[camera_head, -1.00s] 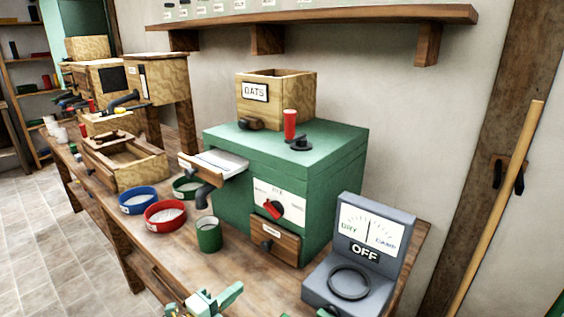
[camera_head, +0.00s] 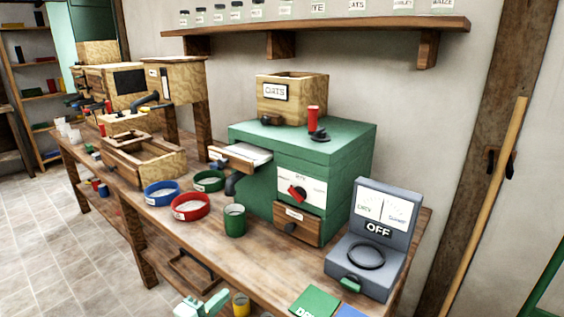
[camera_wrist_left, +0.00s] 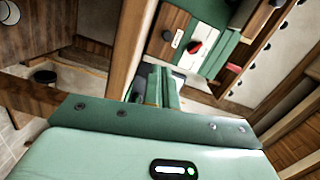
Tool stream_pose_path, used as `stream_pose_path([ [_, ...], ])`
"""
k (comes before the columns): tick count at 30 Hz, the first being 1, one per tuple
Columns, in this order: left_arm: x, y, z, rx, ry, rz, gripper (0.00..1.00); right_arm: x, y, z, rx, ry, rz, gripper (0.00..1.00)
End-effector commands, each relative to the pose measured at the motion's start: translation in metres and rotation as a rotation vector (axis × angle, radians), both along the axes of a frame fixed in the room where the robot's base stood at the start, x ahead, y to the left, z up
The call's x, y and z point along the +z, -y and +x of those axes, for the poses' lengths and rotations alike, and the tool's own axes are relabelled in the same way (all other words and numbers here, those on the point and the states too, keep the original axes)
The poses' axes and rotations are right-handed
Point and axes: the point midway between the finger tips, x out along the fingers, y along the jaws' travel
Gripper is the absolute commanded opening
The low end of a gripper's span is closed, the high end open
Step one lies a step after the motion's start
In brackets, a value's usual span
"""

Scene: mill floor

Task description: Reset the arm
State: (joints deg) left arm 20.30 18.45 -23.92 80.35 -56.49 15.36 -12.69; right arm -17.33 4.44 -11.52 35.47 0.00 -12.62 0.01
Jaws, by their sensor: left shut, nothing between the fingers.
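My left gripper (camera_head: 205,303) shows at the bottom edge of the head view, in front of the workbench (camera_head: 262,275). It is pale green and shut, with nothing in it. Most of its arm lies below the picture. In the left wrist view its fingers (camera_wrist_left: 155,84) are together, beside a brown wooden bar that runs past them. My right gripper is not in view.
A blue bowl (camera_head: 161,193), a red bowl (camera_head: 190,207) and a green cup (camera_head: 235,220) stand left of the mill. Floor (camera_head: 80,260) is clear at lower left.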

Motion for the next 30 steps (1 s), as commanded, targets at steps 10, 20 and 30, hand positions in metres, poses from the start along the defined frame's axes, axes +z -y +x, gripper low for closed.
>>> stream_pose_path([
  [10,-0.077,-0.051,-0.004,0.227,-0.269,-0.169,0.0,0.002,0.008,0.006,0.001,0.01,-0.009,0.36],
  [20,-0.235,-0.11,-0.114,0.603,-0.747,-0.371,0.0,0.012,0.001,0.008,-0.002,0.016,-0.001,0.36],
  [30,-0.374,-0.131,-0.392,1.093,-1.328,-0.497,0.0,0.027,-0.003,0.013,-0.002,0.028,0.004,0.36],
])
